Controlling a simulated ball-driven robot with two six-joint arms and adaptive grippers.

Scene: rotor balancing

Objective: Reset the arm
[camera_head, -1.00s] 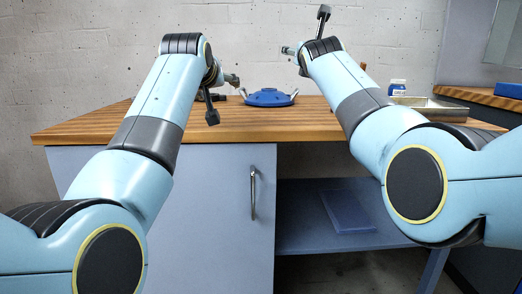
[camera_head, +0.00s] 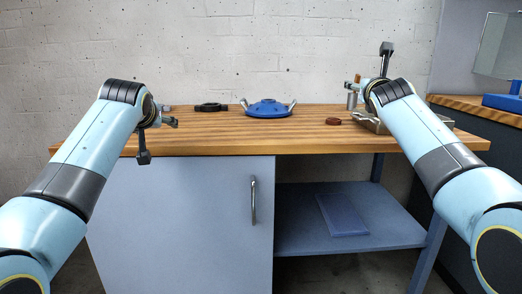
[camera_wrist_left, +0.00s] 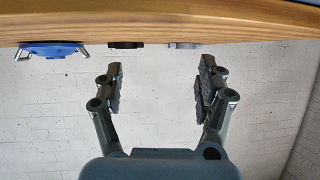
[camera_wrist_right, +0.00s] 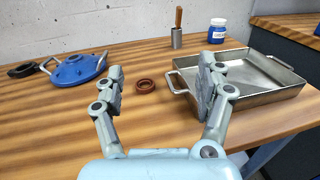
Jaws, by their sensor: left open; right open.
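My left gripper (camera_head: 172,122) is at the left end of the workbench in the head view. In the left wrist view its two fingers (camera_wrist_left: 158,85) are spread with nothing between them, and the picture is upside down. My right gripper (camera_wrist_right: 165,85) is open and empty above the right part of the bench. A blue rotor-like disc with two grey handles (camera_head: 268,108) sits on the wooden bench top (camera_head: 225,143). It also shows in the right wrist view (camera_wrist_right: 76,72) and in the left wrist view (camera_wrist_left: 50,50). Neither gripper touches it.
A black ring (camera_head: 210,107) lies left of the disc. A brown-red ring (camera_wrist_right: 146,86) lies between disc and metal tray (camera_wrist_right: 282,100). Behind the tray stand a metal cup with a wooden handle (camera_wrist_right: 177,38) and a blue jar (camera_wrist_right: 217,32). The front bench middle is clear.

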